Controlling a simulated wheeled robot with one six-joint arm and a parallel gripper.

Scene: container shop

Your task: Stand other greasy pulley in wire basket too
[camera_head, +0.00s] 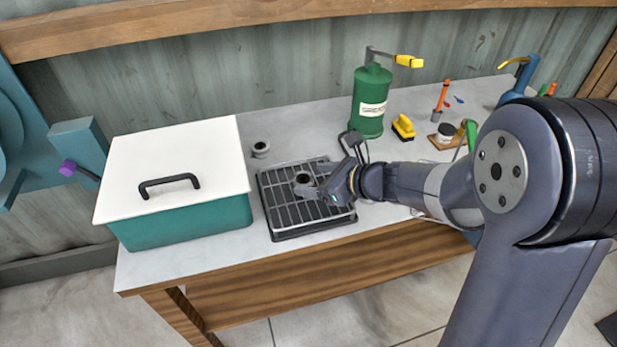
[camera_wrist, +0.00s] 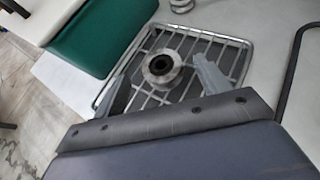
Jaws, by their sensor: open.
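The wire basket (camera_head: 311,224) is a dark rack with thin bars on the bench, and its rim shows in the wrist view (camera_wrist: 214,37). One grey pulley (camera_head: 303,179) with a dark centre hole stands in it; in the wrist view this pulley (camera_wrist: 162,67) rests on the bars. Another grey pulley (camera_head: 260,149) is on the bench behind the basket's left corner; in the wrist view a round grey piece is cut off at the top edge (camera_wrist: 182,5). My gripper (camera_head: 312,187) is open low over the basket, its fingers (camera_wrist: 164,74) either side of the pulley there. Contact cannot be told.
A teal box with a white lid (camera_head: 175,165) stands left of the basket. A green pump bottle (camera_head: 370,103) stands behind it, with a yellow brush (camera_head: 403,127) to its right. More tools lie further right.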

